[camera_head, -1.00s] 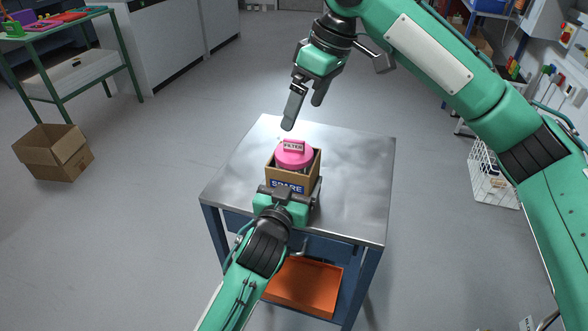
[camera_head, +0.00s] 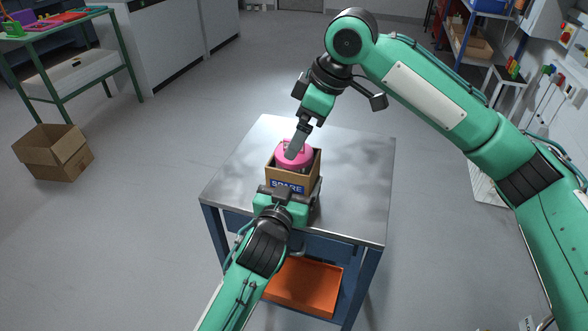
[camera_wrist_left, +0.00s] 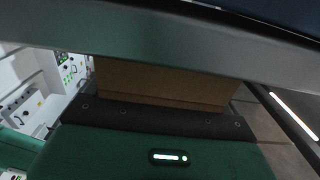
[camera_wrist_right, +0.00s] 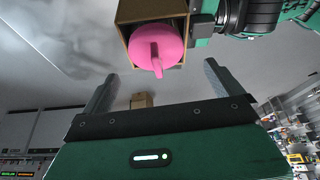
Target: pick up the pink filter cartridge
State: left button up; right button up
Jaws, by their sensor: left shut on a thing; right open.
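The pink filter cartridge (camera_head: 283,158) stands in an open brown box marked SPARE (camera_head: 287,187) on the metal table. Its round pink top and raised handle show in the right wrist view (camera_wrist_right: 160,47). My left gripper (camera_head: 290,190) is shut on the box at its near side; the box wall fills the middle of the left wrist view (camera_wrist_left: 165,84). My right gripper (camera_head: 296,146) is open above the cartridge, one finger overlapping its top in the head view. In the right wrist view its fingers (camera_wrist_right: 157,85) are apart with nothing between them, and the cartridge lies beyond the tips.
The metal table top (camera_head: 355,180) is bare around the box. An orange tray (camera_head: 303,285) is on the shelf below. An empty cardboard box (camera_head: 53,153) stands on the floor at left, near a green-framed bench (camera_head: 80,73). Shelving (camera_head: 475,45) stands at the back right.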

jog(key=x, duration=0.4)
jog(key=shift+w+f, duration=0.25)
jog(key=c, duration=1.5)
jog(key=shift+o, duration=0.2)
notch_tip(320, 180, up, 18)
pick_arm(q)
jog(key=o, duration=1)
jog(key=shift+c, duration=0.2)
